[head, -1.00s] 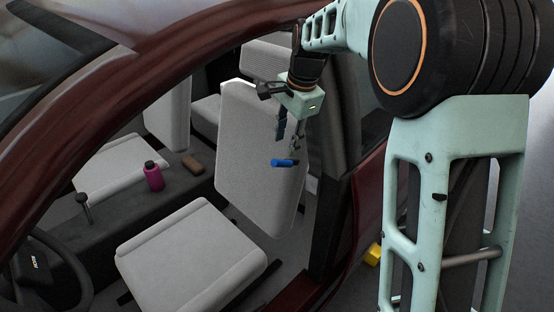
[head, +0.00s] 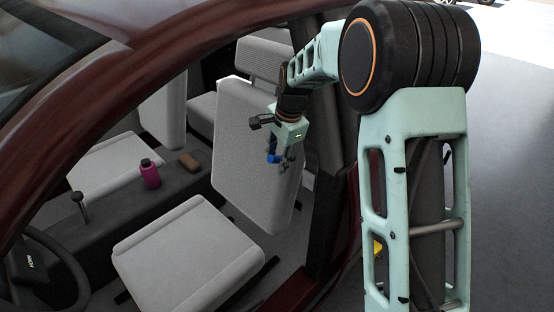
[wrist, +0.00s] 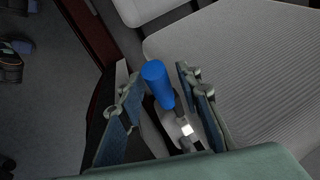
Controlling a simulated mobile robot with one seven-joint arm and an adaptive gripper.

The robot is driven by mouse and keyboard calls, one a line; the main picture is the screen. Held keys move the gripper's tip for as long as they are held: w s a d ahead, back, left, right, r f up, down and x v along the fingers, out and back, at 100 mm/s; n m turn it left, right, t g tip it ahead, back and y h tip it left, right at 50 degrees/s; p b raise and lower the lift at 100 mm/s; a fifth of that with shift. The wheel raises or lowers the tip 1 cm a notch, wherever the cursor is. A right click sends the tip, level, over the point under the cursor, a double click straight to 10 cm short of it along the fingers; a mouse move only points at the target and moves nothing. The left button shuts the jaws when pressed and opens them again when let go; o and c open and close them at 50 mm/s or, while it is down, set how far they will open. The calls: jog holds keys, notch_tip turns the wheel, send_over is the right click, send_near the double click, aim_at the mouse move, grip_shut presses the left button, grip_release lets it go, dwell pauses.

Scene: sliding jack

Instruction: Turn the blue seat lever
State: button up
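The blue seat lever (head: 271,158) is beside the near front seat, by its upright backrest. In the wrist view the lever's blue handle (wrist: 158,84) points up between my two fingers, and its dark stem runs down to a pale bracket. My gripper (head: 279,161) hangs by the backrest with its fingers down around the lever. In the wrist view my gripper (wrist: 160,90) is open, with a gap showing on each side of the handle. In the head view the fingers partly hide the lever.
The near seat's backrest (head: 245,140) and cushion (head: 187,250) are close to my gripper. The dark red door frame (head: 150,60) arches around the opening. A magenta bottle (head: 150,174) and brown block (head: 189,160) rest on the console. The steering wheel (head: 70,262) is at lower left.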

grip_shut()
jog(key=shift+f, duration=0.15)
jog(key=b, duration=0.1)
jog(key=f+t+h+b, duration=0.1)
jog(key=b, duration=0.1)
jog(key=shift+s+a+f+b, duration=0.25)
jog(key=shift+a+b, duration=0.05)
jog(key=shift+a, duration=0.05)
jog(key=f+t+h+b, duration=0.1)
jog(key=b, duration=0.2)
jog(key=f+t+h+b, duration=0.1)
jog(key=b, duration=0.3)
jog(key=f+t+b, duration=0.1)
jog(key=b, duration=0.3)
jog(key=shift+s+a+n+h, duration=0.2)
jog(key=shift+s+n+h, duration=0.05)
jog(key=shift+n+h, duration=0.15)
jog(key=shift+d+b, duration=0.1)
jog(key=shift+b, duration=0.4)
